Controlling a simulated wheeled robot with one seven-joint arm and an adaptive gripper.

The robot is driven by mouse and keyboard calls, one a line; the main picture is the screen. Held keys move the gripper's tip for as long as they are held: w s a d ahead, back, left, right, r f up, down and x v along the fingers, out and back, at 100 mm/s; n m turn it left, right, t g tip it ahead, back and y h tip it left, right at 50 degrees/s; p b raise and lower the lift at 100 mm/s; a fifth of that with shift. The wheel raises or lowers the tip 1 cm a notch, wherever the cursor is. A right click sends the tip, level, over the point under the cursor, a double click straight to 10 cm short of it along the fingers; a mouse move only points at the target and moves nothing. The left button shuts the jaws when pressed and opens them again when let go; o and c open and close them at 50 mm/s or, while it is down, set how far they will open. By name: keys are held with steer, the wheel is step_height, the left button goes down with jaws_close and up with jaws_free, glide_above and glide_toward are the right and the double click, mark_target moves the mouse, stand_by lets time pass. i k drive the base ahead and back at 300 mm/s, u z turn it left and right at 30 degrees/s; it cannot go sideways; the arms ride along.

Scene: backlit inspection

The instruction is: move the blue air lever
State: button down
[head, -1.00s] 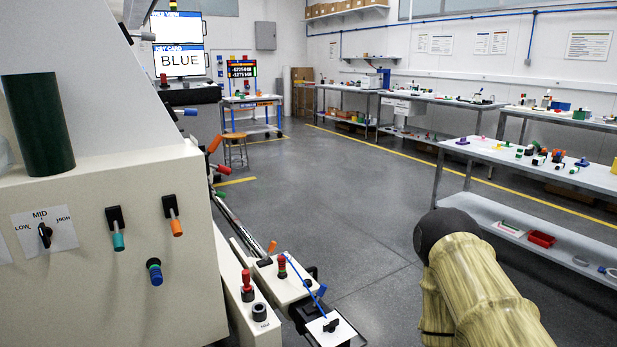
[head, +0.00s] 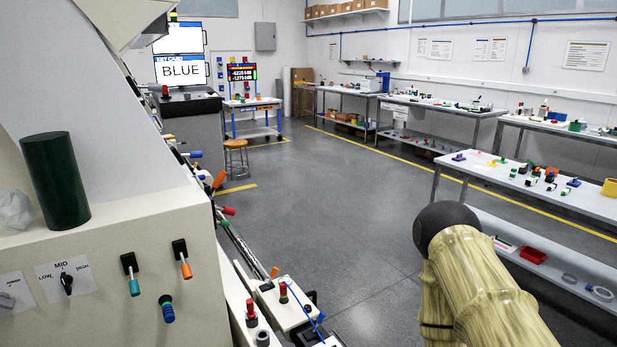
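Several blue-handled controls show in the head view. A blue knob (head: 168,312) with a green band sits low on the beige machine's front panel. A small blue lever (head: 320,318) shows at the machine's low side rail, near the bottom edge. Another small blue handle (head: 192,154) sticks out from the machine's far side. I cannot tell which of these is the air lever, as no label for it is legible. My arm, in a tan sleeve with a dark rounded joint, is at the lower right, apart from the machine. My gripper is outside the view.
Teal (head: 134,287) and orange (head: 186,270) levers and a LOW-MID-HIGH dial (head: 66,284) are on the panel. A dark green cylinder (head: 55,180) stands above them. A screen (head: 182,70) reads BLUE. Open floor (head: 310,200) lies between the machine and the right-hand benches (head: 540,185).

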mark_target(321, 317)
steer(key=z, duration=1.95)
steer(key=i, duration=2.9)
steer(key=u, duration=3.5)
